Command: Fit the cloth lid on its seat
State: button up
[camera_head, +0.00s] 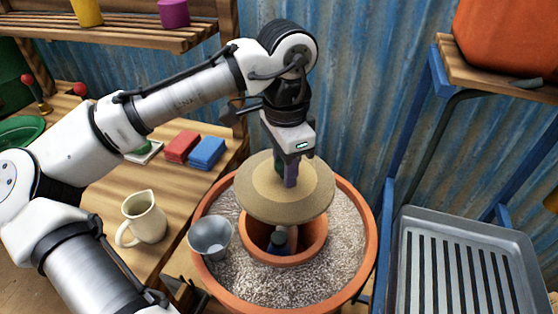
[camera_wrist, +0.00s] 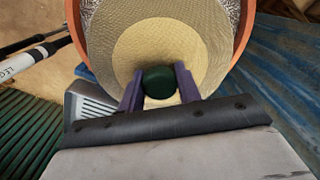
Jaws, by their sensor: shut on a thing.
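The cloth lid (camera_head: 257,196) is a round tan disc with a paler middle. My gripper (camera_head: 290,176) is shut on its dark green knob and holds it above the large terracotta pot. In the wrist view the lid (camera_wrist: 120,30) fills the top middle, and the knob (camera_wrist: 158,82) sits between the purple fingers of my gripper (camera_wrist: 160,84). The smaller inner terracotta pot (camera_head: 318,240) stands in pale gravel below the lid. The lid covers the back of its opening. A dark-capped object (camera_head: 279,241) shows inside the inner pot. The lid appears apart from the inner rim.
A metal cup (camera_head: 210,238) stands on the gravel at the left of the large pot (camera_head: 369,245). A cream jug (camera_head: 146,217), a red block (camera_head: 182,147) and a blue block (camera_head: 206,153) are on the wooden table. A slotted metal tray (camera_head: 470,222) stands right.

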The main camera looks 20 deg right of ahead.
aim_at(284, 189)
jog(key=shift+f+b, duration=3.2)
jog(key=shift+b, duration=0.3)
notch_tip(284, 189, down, 4)
jog(key=shift+f+b, duration=0.1)
jog(key=shift+b, duration=0.55)
jog(key=shift+f+p, duration=0.4)
jog(key=shift+p, duration=0.05)
jog(key=o, duration=1.6)
jog(key=shift+r, duration=0.25)
jog(key=shift+r+p, duration=0.35)
jog(key=shift+p, duration=0.3)
